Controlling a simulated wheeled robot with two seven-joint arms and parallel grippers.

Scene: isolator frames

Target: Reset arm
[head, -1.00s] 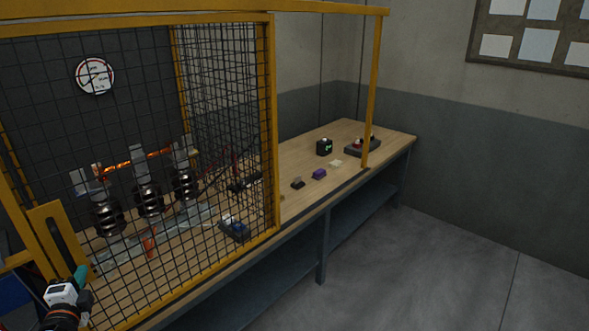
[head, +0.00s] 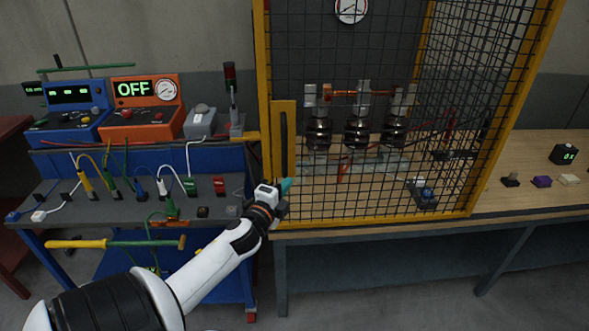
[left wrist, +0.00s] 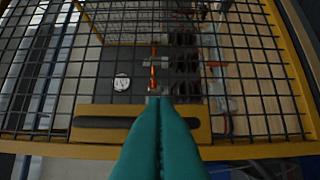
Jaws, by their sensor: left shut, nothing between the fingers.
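My left gripper (head: 285,186) reaches in from the lower left in the head view, in front of the lower left part of the yellow-framed mesh door (head: 381,222). Its teal fingers are shut with nothing between them. In the left wrist view the fingers (left wrist: 160,125) are pressed together, pointing at the yellow handle plate (left wrist: 95,133) with its dark slot. The handle plate (head: 275,152) also shows in the head view, just above and beside the fingertips. I cannot tell whether they touch it. My right gripper is not in view.
Behind the mesh stand several dark insulators (head: 357,132). At left, a blue cart (head: 203,262) carries an orange box reading OFF (head: 143,110), a blue instrument (head: 70,122) and several leads. A wooden bench (head: 535,195) extends right with small objects. The floor in front is clear.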

